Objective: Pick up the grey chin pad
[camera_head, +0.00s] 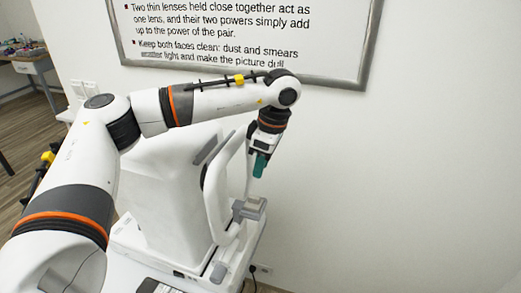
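The grey chin pad (250,208) appears as a small grey block low on the white head-rest frame of a white eye-test machine (165,190). It looks empty on top. My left gripper (259,166) has teal fingertips that point down. In the picture it is above the grey block, with a visible gap between them. The fingers overlap in this view, so I cannot tell if they are open or shut. I see nothing hanging from them. My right gripper is not in view.
The upright white frame (217,190) stands just left of the gripper. A framed text board (369,50) hangs on the wall behind. A desk with small items (24,57) is at the far left. Bare wall fills the right side.

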